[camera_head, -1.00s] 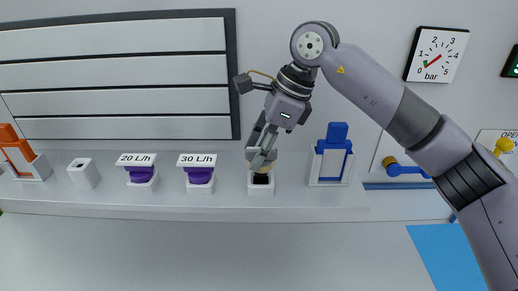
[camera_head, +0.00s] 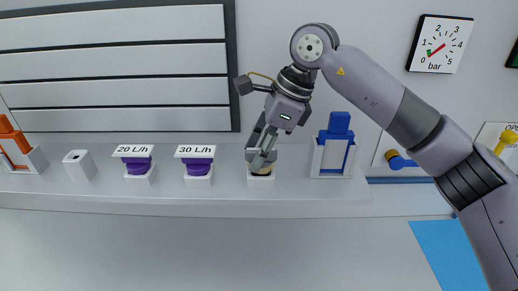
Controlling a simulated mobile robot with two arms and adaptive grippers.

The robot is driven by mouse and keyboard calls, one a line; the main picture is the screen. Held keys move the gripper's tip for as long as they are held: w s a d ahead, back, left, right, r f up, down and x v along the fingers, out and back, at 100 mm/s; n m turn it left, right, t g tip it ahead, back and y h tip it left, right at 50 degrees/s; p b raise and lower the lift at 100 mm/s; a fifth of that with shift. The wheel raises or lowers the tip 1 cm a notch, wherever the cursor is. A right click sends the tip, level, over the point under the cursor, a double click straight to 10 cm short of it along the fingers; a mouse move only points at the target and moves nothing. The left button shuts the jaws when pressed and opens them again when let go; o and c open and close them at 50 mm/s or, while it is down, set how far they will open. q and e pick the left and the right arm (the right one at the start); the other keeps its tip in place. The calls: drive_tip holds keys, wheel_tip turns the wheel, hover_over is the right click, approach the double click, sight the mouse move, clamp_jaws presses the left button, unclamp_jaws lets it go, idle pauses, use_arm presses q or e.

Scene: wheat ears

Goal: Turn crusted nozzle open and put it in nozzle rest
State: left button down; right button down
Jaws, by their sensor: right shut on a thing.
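My right gripper (camera_head: 262,158) is shut on a small cream-coloured nozzle (camera_head: 262,171), which it mostly hides. The nozzle is right at the top of a white block (camera_head: 261,181) on the grey ledge. Whether it sits fully in the block, and any crust on it, I cannot make out. Another white block with a dark opening in its top (camera_head: 79,166) stands empty at the left. My left gripper is not in view.
Purple nozzles labelled 20 L/h (camera_head: 138,166) and 30 L/h (camera_head: 198,166) stand left of the gripper. A blue part in a white frame (camera_head: 333,149) is close on the right. A pressure gauge (camera_head: 440,43) and blue-handled valve (camera_head: 401,161) are further right.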

drive_tip(key=shift+f, duration=0.35)
drive_tip(key=c, duration=0.9)
unclamp_jaws()
